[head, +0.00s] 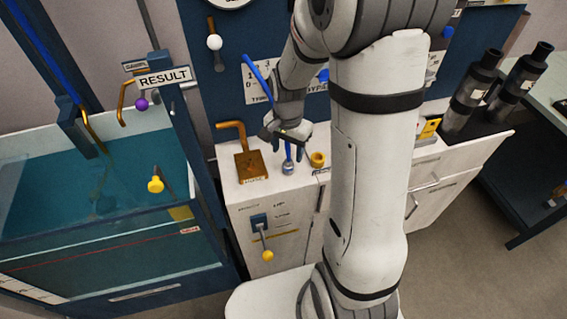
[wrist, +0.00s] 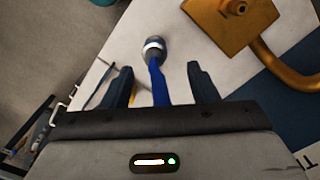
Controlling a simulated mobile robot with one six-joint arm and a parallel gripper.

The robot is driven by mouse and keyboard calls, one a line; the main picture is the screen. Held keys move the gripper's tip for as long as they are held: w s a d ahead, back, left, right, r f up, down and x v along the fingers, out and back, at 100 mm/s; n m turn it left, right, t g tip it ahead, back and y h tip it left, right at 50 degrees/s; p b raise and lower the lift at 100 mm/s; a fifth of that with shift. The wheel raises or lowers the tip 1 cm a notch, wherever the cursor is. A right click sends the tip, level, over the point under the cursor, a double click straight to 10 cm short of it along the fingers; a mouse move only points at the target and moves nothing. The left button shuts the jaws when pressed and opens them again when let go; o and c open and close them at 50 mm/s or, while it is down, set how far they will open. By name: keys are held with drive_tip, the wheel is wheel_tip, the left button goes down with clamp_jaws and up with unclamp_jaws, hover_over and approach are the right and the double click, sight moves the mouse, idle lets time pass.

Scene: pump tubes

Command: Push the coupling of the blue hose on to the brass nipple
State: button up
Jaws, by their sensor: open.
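The blue hose (head: 258,78) comes down from the upper left to a grey metal coupling (head: 288,167) at its lower end, at the white cabinet top. In the wrist view the coupling (wrist: 153,46) shows with a pale band, and the blue hose (wrist: 157,80) runs back from it between my fingers. My gripper (wrist: 160,85) is open, with a gap on each side of the hose. In the head view my gripper (head: 287,134) is just above the coupling. A brass block (wrist: 225,25) with a small round fitting on top lies beside the coupling; I cannot tell whether this is the nipple.
A bent brass pipe (head: 232,126) rises behind the brass block (head: 251,166). A brass cup-shaped part (head: 317,159) stands right of the coupling. A water tank (head: 100,190) is at left. A yellow-knobbed lever (head: 264,240) is on the cabinet front.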

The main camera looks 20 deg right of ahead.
sight(288, 163)
drive_tip(key=f, duration=0.2)
drive_tip(key=s+f, duration=0.1)
drive_tip(key=f, duration=0.1)
drive_tip(key=shift+f+p, duration=0.3)
drive_tip(key=shift+p, duration=0.05)
drive_tip(key=shift+w+f, duration=0.1)
drive_tip(key=shift+f, duration=0.4)
drive_tip(key=shift+c, duration=0.4)
drive_tip(key=c, duration=1)
drive_tip(key=shift+c, duration=0.2)
drive_tip(key=shift+r, duration=0.15)
